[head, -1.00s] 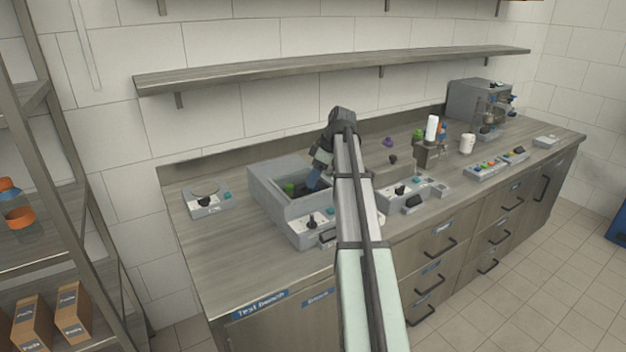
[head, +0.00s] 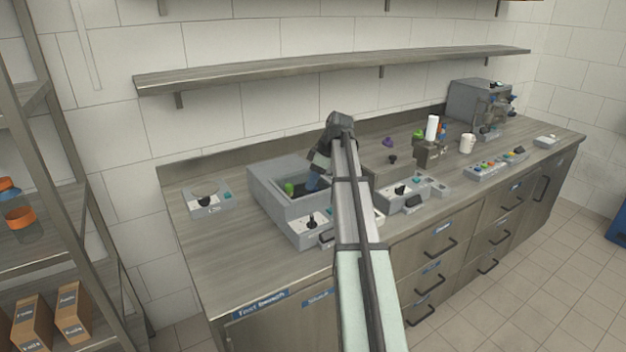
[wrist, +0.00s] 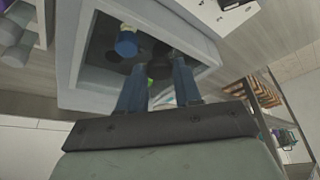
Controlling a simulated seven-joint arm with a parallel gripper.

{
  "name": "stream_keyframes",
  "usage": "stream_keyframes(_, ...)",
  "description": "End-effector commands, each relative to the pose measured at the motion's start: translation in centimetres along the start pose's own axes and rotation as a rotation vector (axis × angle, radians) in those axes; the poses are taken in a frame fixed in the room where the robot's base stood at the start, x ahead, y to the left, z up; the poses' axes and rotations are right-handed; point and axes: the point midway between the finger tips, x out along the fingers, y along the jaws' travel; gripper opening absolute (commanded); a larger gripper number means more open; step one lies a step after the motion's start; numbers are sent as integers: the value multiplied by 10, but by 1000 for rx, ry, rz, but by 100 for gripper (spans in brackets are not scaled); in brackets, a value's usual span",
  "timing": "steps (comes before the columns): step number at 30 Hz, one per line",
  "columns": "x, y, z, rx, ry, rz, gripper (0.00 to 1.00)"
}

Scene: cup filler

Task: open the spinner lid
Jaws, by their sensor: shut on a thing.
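The spinner is a grey box (head: 262,196) with a recessed dark top, standing on the bench left of my arm. It also shows in the wrist view (wrist: 78,92). A green-capped item (head: 289,188) shows in its recess. The wrist view shows a blue-capped item (wrist: 126,45) there. My gripper (head: 313,183) reaches down at the recess. In the wrist view its blue fingers (wrist: 159,78) are shut on a dark knob-like part (wrist: 158,66). I cannot tell whether the spinner lid is raised, and its outline is not clear.
A control panel with a black knob (head: 311,221) fronts the spinner. A small device (head: 207,203) stands to the left. Another control unit (head: 412,192), a white cup (head: 467,143) and a grey machine (head: 478,100) stand to the right. A shelf (head: 330,67) hangs above. The left front bench top is clear.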

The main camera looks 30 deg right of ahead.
Motion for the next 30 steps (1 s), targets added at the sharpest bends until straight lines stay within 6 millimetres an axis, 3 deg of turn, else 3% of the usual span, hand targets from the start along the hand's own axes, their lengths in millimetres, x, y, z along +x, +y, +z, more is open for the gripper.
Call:
stream_keyframes(5,0,0,0,0,0,0,0)
stream_keyframes(17,1,5,-4,0,0,-1,0)
stream_keyframes(23,10,34,-29,0,0,-1,0)
stream_keyframes(30,30,86,-76,-1,0,-1,0)
